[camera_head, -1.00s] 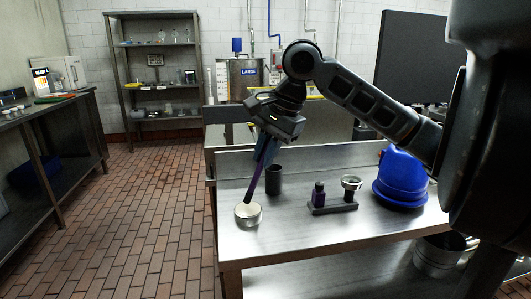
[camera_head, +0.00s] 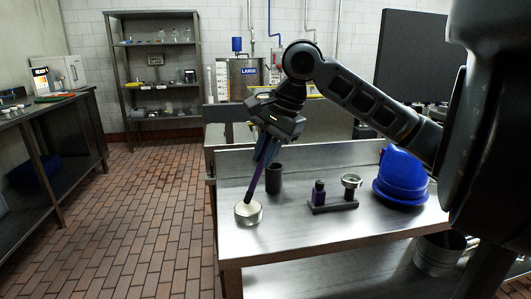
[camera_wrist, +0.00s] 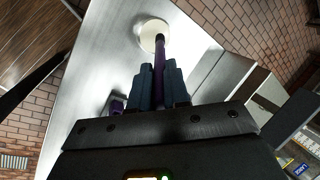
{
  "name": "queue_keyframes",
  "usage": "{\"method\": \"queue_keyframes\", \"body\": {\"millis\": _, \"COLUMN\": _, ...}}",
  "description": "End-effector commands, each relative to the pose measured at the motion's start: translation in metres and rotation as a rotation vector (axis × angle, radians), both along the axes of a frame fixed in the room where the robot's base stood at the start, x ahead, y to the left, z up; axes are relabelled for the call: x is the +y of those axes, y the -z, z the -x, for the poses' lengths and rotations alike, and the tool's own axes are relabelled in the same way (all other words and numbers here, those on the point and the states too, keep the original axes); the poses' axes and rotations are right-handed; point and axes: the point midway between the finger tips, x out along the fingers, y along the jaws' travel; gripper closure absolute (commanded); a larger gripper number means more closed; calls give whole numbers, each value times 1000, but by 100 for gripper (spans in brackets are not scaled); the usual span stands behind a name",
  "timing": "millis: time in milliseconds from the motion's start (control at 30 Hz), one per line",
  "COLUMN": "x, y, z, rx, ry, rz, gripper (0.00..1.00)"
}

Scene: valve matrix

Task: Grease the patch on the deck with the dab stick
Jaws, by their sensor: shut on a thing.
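My gripper (camera_head: 268,148) is shut on the purple dab stick (camera_head: 256,181), which slants down and to the left. The stick's lower end is at the top of a short round metal tin (camera_head: 248,213) near the left edge of the steel table (camera_head: 300,240). In the wrist view the stick (camera_wrist: 159,62) runs between the fingers to the tin's pale round top (camera_wrist: 152,33). I cannot tell whether the tip touches the surface or hangs just above it. I cannot make out a separate patch on the deck.
A dark cup (camera_head: 274,178) stands behind the tin. The table front is clear.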

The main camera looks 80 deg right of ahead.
Motion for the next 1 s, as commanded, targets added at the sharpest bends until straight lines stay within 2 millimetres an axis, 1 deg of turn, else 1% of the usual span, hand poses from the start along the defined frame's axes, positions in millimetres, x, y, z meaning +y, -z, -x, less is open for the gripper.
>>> {"method": "queue_keyframes", "body": {"millis": 1000, "x": 0, "y": 9, "z": 0, "rx": 0, "ry": 0, "rz": 0, "gripper": 100}}
